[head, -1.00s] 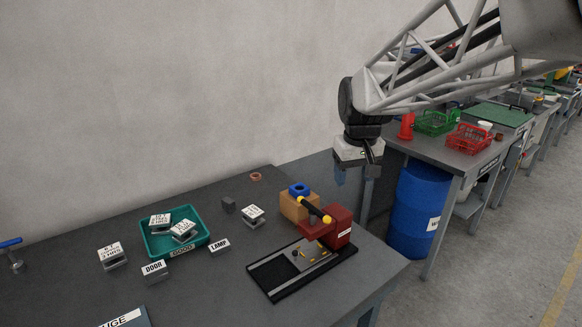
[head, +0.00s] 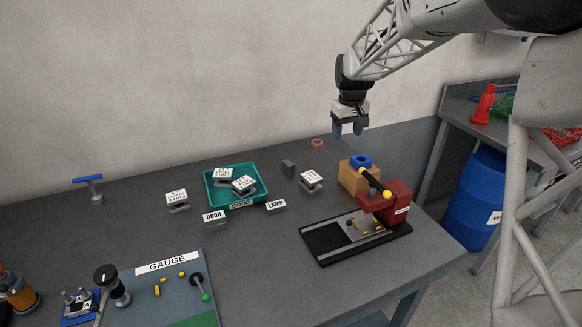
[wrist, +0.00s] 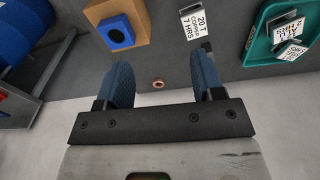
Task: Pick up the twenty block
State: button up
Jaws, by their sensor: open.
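The twenty block is a small grey piece with a white top label reading "20 T COPPER 7 HRS" in the wrist view (wrist: 194,24). In the head view it stands on the bench (head: 311,180) between the green tray and the wooden block; its label is too small to read there. My gripper (head: 347,130), with blue fingers, is open and empty, raised above the back of the bench, beyond and right of the block. In the wrist view the block lies past the fingertips (wrist: 162,70), apart from them. A copper ring (wrist: 157,84) shows between the fingers, below them.
The green tray (head: 212,203) holds labelled blocks. A dark cube (head: 288,168) stands beside the twenty block. The wooden block with a blue ring (head: 350,178) and a red press (head: 398,208) stand right. LAMP (head: 276,206) and DOOR (head: 214,217) plates sit in front. The bench's middle is clear.

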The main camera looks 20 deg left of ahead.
jog(key=w+a+f+n, duration=0.1)
jog(key=w+a+f, duration=0.2)
jog(key=a, duration=0.2)
jog(key=w+a+f+n, duration=0.1)
jog(key=w+a+f, duration=0.1)
jog(key=a+f, duration=0.3)
jog(key=n, duration=0.1)
send_over(288, 163)
jog(key=shift+g, duration=0.4)
notch_tip(288, 163, down, 7)
jog(key=shift+w+d+f, duration=0.1)
jog(key=shift+f, duration=0.05)
jog(key=shift+f, duration=0.15)
jog(key=shift+f, duration=1.15)
jog(key=shift+f, duration=0.15)
jog(key=shift+f, duration=2.45)
